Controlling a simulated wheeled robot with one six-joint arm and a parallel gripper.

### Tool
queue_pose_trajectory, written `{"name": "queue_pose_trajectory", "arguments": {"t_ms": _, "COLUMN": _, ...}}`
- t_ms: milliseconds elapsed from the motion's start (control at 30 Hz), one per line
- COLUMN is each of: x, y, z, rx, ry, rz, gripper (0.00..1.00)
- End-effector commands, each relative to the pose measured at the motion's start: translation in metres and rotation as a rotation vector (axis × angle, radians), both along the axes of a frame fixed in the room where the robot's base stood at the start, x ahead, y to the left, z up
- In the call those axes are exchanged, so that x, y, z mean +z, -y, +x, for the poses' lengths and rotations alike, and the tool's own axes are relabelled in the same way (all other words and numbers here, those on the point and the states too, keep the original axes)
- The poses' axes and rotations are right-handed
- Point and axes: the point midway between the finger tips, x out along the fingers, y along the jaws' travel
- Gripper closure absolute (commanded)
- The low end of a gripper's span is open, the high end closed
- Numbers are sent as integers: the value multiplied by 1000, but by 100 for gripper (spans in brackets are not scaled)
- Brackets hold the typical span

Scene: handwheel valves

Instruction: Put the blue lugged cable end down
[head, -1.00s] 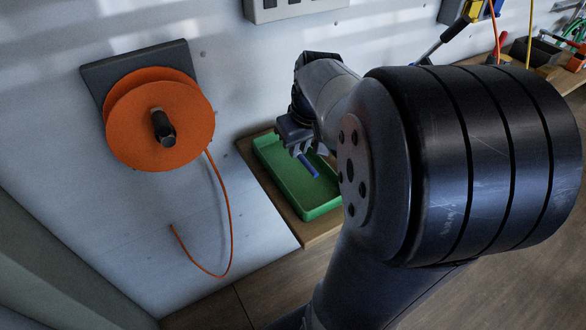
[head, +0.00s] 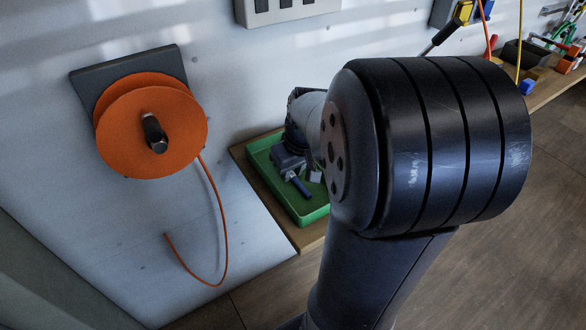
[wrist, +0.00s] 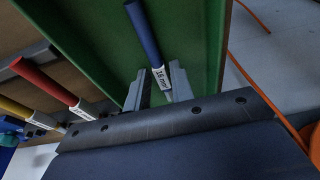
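The blue cable end (wrist: 143,32), with a white "16 mm²" label, is between my fingertips over the green tray (wrist: 98,30). In the wrist view its label lies close to the right finger, with a narrow gap to the left finger. My gripper (wrist: 158,78) looks open around it. In the head view my gripper (head: 302,177) is low inside the green tray (head: 312,219), and the blue cable end (head: 300,187) shows below it. Whether the cable end touches the tray floor, and its lug, cannot be made out.
A red cable end (wrist: 45,80) and a yellow cable end (wrist: 14,107) lie left of the tray in the wrist view. An orange reel (head: 125,125) with a hanging orange cable (head: 222,235) is on the wall left of the tray. More tools (head: 565,55) stand along the bench at right.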

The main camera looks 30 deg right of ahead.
Motion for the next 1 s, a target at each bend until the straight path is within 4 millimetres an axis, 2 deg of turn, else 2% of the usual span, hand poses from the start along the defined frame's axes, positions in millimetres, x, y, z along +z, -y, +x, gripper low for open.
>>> {"name": "queue_pose_trajectory", "arguments": {"t_ms": 133, "x": 0, "y": 0, "z": 0, "rx": 0, "ry": 0, "rz": 0, "gripper": 66}}
{"name": "queue_pose_trajectory", "arguments": {"t_ms": 467, "x": 7, "y": 0, "z": 0, "rx": 0, "ry": 1, "rz": -1, "gripper": 66}}
{"name": "queue_pose_trajectory", "arguments": {"t_ms": 567, "x": 21, "y": 0, "z": -4, "rx": -1, "ry": 4, "rz": -2, "gripper": 66}}
{"name": "queue_pose_trajectory", "arguments": {"t_ms": 800, "x": 73, "y": 1, "z": -18, "rx": -1, "ry": 6, "rz": -4, "gripper": 66}}
{"name": "queue_pose_trajectory", "arguments": {"t_ms": 1000, "x": 105, "y": 1, "z": -27, "rx": -1, "ry": 3, "rz": -2, "gripper": 66}}
